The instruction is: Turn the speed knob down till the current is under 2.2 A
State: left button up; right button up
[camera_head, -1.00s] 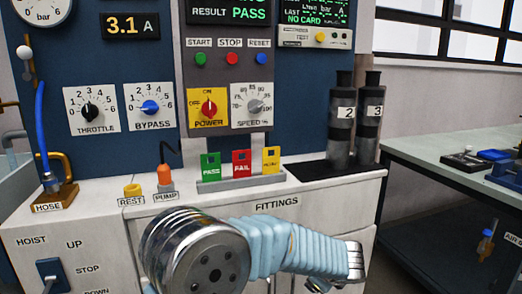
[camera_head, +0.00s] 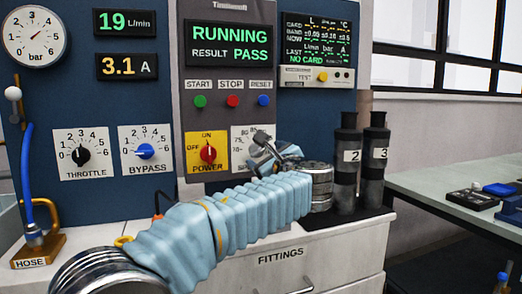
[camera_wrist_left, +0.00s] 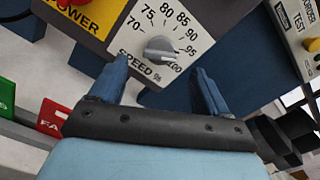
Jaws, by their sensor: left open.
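The grey speed knob (camera_wrist_left: 158,48) sits on its white dial plate in the left wrist view, marked 70 to 100 percent. Its ridge points towards the right side, around 95 to 100. In the head view my arm hides most of the speed dial (camera_head: 238,143). My left gripper (camera_head: 268,152) is in front of the dial; in the left wrist view its two blue fingers (camera_wrist_left: 160,75) are open, with the knob ahead between them and apart from it. The current display (camera_head: 127,66) reads 3.1 A. My right gripper is not in view.
The red power knob (camera_head: 208,153) is just left of the speed dial. Two dark cylinders (camera_head: 347,170) marked 2 and 3 stand close on the right. The screen (camera_head: 229,45) reads RUNNING, RESULT PASS. The flow display (camera_head: 124,22) reads 19 L/min.

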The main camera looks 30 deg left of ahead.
aim_at(259, 152)
pick_arm(q)
jog(key=shift+p+x, duration=0.35)
jog(key=shift+x, duration=1.9)
jog(key=c, duration=1)
jog(key=shift+f+n+b, duration=0.25)
jog(key=shift+n+b, duration=1.05)
jog(key=shift+b, duration=0.25)
jog(key=shift+c, duration=0.2)
jog(key=shift+n+b, duration=0.95)
jog(key=shift+n, duration=0.15)
jog(key=shift+r+n+b, duration=0.15)
jog(key=shift+n+b, duration=0.15)
jog(key=shift+n, duration=0.2)
jog(key=o, duration=1)
